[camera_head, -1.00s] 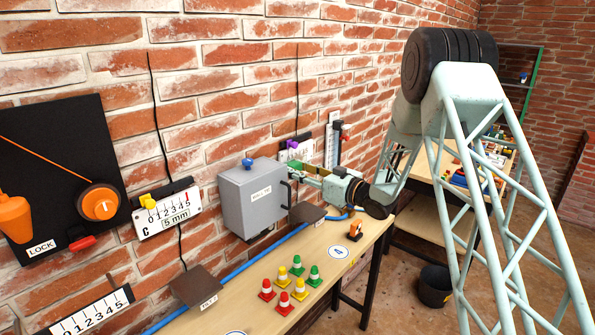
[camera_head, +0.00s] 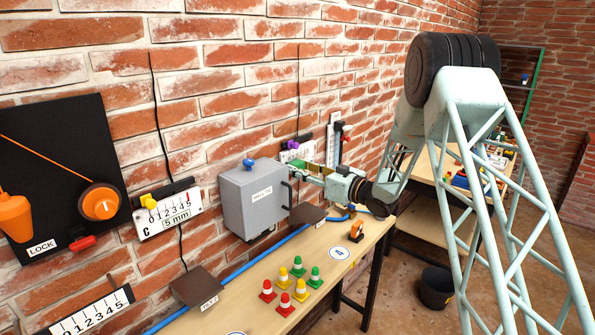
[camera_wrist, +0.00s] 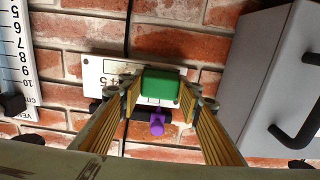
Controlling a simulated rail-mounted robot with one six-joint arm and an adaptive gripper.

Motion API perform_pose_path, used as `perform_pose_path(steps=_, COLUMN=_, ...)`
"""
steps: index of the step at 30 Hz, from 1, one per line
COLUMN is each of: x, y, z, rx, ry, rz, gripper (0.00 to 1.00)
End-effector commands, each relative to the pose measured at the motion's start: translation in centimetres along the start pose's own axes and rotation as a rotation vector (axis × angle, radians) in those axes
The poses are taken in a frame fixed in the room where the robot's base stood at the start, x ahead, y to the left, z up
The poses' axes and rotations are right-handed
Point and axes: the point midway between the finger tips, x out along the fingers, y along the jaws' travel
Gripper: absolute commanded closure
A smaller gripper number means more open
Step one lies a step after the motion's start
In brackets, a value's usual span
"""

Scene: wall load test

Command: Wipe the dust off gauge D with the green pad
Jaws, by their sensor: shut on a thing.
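My gripper (camera_wrist: 160,90) is shut on the green pad (camera_wrist: 161,84), which sits between the two fingertips in the wrist view. Behind the pad is a white gauge plate (camera_wrist: 97,74) with digits, taken to be gauge D; its letter is hidden. The pad covers the plate's middle and right part. I cannot tell whether pad and plate touch, and no dust can be made out. A purple knob (camera_wrist: 157,122) sits at the plate's dark edge bar. In the head view, my gripper (camera_head: 310,168) is just below the gauge (camera_head: 299,152), right of the grey box.
The grey wall box (camera_head: 252,199) with a handle stands close beside the gauge. A tall scale (camera_wrist: 17,50) hangs on its other side. Gauge C (camera_head: 167,213) is further left. Small cones (camera_head: 284,300) and a blue hose (camera_head: 240,274) are on the bench below.

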Motion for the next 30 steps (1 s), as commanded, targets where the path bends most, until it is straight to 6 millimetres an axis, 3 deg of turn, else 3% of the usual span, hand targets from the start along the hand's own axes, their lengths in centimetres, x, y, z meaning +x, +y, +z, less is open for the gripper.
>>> perform_pose_path(steps=9, x=-0.1, y=1.4, z=0.0, rx=0.000, ry=0.000, rz=-0.001, gripper=0.77)
perform_pose_path(steps=30, x=0.0, y=2.5, z=0.1, rx=0.000, ry=0.000, rz=-0.001, gripper=0.77)
